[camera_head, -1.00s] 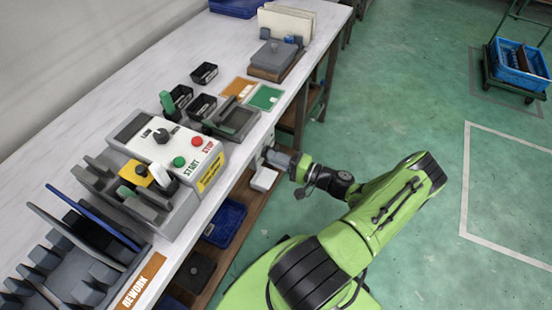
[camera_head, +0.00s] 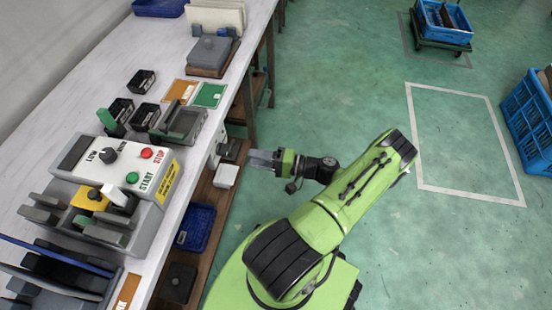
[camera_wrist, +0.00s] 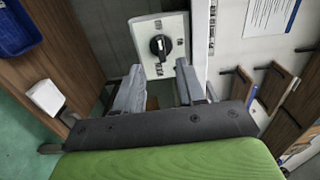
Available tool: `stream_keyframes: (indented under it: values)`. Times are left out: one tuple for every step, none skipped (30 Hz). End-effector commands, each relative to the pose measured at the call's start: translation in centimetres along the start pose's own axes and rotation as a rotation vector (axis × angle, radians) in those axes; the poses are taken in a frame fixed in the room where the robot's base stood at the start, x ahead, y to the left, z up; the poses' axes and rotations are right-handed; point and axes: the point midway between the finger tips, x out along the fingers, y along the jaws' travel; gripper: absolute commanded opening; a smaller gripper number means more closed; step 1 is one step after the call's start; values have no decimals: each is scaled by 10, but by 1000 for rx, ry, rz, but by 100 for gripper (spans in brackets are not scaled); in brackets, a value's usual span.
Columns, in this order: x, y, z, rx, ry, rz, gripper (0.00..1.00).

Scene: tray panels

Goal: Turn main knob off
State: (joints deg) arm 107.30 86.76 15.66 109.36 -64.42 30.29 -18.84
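In the wrist view, a black rotary knob (camera_wrist: 158,45) sits on a white switch box (camera_wrist: 166,62) with small dark lettering. The knob has a pale mark, but its setting is too small to read. My gripper (camera_wrist: 158,68) is open, with its two grey fingers on either side of the box's lower part in the picture and nothing between them. The knob appears beyond the fingertips, apart from them. In the head view, my gripper (camera_head: 254,160) is in the air to the right of the workbench edge. I cannot clearly make out the main knob there.
A control box (camera_head: 157,200) with another black knob and START and STOP buttons stands on the workbench (camera_head: 75,110). A white block (camera_head: 226,175) juts out below the bench edge. The green floor on the right is mostly clear.

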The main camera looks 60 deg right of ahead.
Motion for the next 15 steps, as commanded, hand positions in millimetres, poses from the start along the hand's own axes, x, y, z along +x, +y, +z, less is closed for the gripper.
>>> stream_keyframes:
  values:
    - [-16,-1,-2,-2,7,2,39]
    - [-24,-1,-1,-1,5,2,39]
    - [-34,-1,-1,-3,5,2,39]
    - [-42,-1,-1,-2,6,1,39]
    - [-48,0,-1,-2,5,2,39]
    - [-56,0,0,-2,4,2,39]
    - [-61,0,-1,-1,4,1,39]
    - [-65,0,-1,-2,3,1,39]
    - [-70,0,-1,-2,3,0,39]
    - [-72,0,0,-1,1,0,39]
    - [-74,0,0,0,1,1,39]
    - [-75,0,0,0,0,1,39]
    - [-76,0,0,0,0,1,39]
    - [-76,0,0,1,-1,1,39]
    - [-76,0,0,1,-1,0,39]
